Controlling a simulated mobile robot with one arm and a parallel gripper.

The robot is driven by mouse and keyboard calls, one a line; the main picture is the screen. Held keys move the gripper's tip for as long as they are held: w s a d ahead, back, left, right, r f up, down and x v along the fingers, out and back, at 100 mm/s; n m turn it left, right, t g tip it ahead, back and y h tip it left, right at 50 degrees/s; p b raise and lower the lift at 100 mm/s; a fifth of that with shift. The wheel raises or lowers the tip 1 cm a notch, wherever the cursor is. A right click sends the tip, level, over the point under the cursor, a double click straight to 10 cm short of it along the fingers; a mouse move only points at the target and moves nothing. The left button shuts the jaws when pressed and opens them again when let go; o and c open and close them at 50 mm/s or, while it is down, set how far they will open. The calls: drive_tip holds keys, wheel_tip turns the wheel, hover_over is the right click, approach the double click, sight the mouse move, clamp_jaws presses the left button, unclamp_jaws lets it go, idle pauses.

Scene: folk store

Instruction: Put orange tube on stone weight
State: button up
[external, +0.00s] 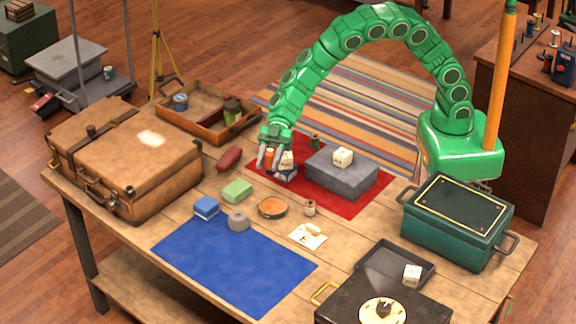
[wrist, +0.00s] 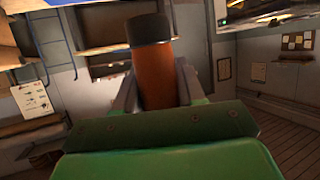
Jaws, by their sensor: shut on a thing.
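My gripper (external: 270,162) points down near the left corner of the red cloth, shut on the orange tube (external: 270,155). In the wrist view the tube (wrist: 154,78), with a dark cap, stands between the two fingers of my gripper (wrist: 153,90). A small rounded grey stone (external: 238,221), which looks like the stone weight, sits at the upper edge of the blue cloth, below and left of my gripper. A larger flat grey block (external: 335,180) lies on the red cloth to the right. I cannot tell whether the tube touches anything below it.
A green block (external: 237,191), a blue box (external: 206,207) and a round orange-rimmed dish (external: 272,208) surround the small stone. A suitcase (external: 125,165) stands left. The blue cloth (external: 235,265) is mostly clear.

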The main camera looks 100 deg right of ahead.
drive_tip(key=shift+w+a+f, duration=0.8)
drive_tip(key=shift+w+f, duration=0.6)
drive_tip(key=shift+w, duration=0.3)
drive_tip(key=shift+w+a+f, duration=0.75)
drive_tip(key=shift+w+f, duration=0.65)
drive_tip(key=shift+w, duration=0.35)
drive_tip(key=shift+w+a+f, duration=0.8)
drive_tip(key=shift+w+f, duration=0.6)
drive_tip(key=shift+w, duration=0.3)
drive_tip(key=shift+w+a+f, duration=0.1)
drive_tip(key=shift+w+f, duration=0.05)
drive_tip(key=shift+f, duration=1.65)
drive_tip(key=o, duration=0.8)
drive_tip(key=shift+f, duration=0.1)
